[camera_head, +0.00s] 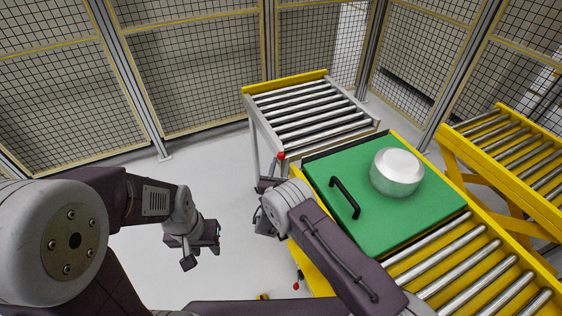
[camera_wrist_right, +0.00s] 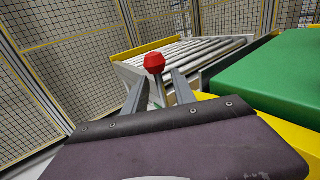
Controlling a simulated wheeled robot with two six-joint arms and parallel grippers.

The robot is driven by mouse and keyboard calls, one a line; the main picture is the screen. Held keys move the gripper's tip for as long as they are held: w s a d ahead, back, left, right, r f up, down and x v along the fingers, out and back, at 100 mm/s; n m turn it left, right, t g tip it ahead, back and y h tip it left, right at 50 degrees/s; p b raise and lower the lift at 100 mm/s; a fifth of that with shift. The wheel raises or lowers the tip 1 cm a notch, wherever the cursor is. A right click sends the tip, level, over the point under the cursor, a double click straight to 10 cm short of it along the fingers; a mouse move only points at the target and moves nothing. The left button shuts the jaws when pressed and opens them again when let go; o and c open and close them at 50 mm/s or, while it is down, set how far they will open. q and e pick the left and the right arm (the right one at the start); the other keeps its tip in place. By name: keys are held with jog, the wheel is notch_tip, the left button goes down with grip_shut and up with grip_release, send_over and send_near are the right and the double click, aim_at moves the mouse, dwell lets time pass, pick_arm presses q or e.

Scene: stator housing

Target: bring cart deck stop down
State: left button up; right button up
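A red knob (camera_head: 281,155) on a short lever stands upright near the junction of the grey roller cart (camera_head: 262,133) and the yellow conveyor. In the right wrist view the knob (camera_wrist_right: 154,63) shows just above and between the fingertips of my right gripper (camera_wrist_right: 159,86). The fingers are spread, with the lever's stem between them and a gap visible on each side. Whether either finger touches the stem, I cannot tell. My left gripper (camera_head: 203,249) hangs open and empty over the floor, left of the conveyor. The deck stop itself is not clearly visible.
A green tray (camera_head: 335,167) with a black handle (camera_head: 345,198) carries a pale metal stator housing (camera_head: 397,172) on the yellow conveyor (camera_head: 480,276). A second red knob (camera_head: 296,286) shows lower down. Another yellow conveyor (camera_head: 513,150) is at right. Mesh fencing (camera_head: 190,60) stands behind. The left floor is clear.

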jog(key=shift+w+d, duration=0.15)
jog(key=shift+w, duration=0.65)
jog(key=shift+c, duration=0.3)
grip_shut()
dwell(0.6)
